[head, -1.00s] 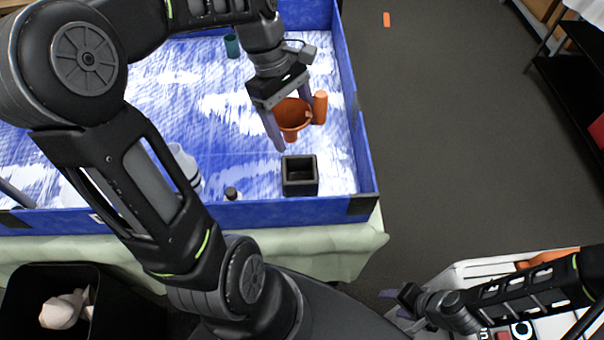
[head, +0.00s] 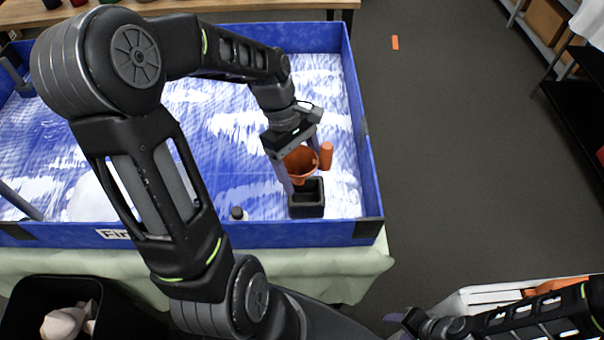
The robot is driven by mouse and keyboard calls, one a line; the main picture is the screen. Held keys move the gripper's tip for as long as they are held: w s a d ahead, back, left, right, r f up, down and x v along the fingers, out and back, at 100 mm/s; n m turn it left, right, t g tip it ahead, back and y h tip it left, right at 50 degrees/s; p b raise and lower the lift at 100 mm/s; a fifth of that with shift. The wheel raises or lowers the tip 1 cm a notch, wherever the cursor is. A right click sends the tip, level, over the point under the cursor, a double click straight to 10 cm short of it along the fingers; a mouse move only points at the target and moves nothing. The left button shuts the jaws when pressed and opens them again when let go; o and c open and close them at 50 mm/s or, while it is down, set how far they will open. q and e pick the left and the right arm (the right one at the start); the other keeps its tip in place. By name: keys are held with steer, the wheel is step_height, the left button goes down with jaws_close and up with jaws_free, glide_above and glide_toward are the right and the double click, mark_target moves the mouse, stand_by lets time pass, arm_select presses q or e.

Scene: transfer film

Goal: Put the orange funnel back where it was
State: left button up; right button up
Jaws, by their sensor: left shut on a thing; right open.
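The orange funnel (head: 301,161) is between the fingers of my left gripper (head: 302,170), which is shut on it. The funnel is upright, mouth up, inside the blue-walled tray (head: 364,150). Its lower end is at the far edge of a small black square holder (head: 306,198). I cannot tell whether the two touch. My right gripper (head: 398,318) is open and empty at the bottom right, outside the tray, partly cut off by the frame edge.
An orange cylinder (head: 326,156) stands right beside the funnel. A small dark-capped bottle (head: 237,214) is left of the holder. A black bin (head: 40,295) is at lower left and a white crate (head: 470,300) at lower right. Floor to the right is mostly clear.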

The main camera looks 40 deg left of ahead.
mark_target(302, 183)
arm_select(q)
steer(key=shift+f, duration=1.05)
steer(key=shift+f+b, duration=0.35)
steer(key=shift+f, duration=0.25)
steer(key=o, duration=1.5)
steer(key=shift+c, duration=0.2)
steer(key=shift+a+r+p, duration=0.1)
steer(key=shift+r+p, duration=0.3)
steer(key=shift+r, duration=0.45)
steer(key=b+v, duration=0.1)
steer(key=v, duration=1)
steer(key=shift+a+r, duration=0.1)
steer(key=shift+r, duration=0.15)
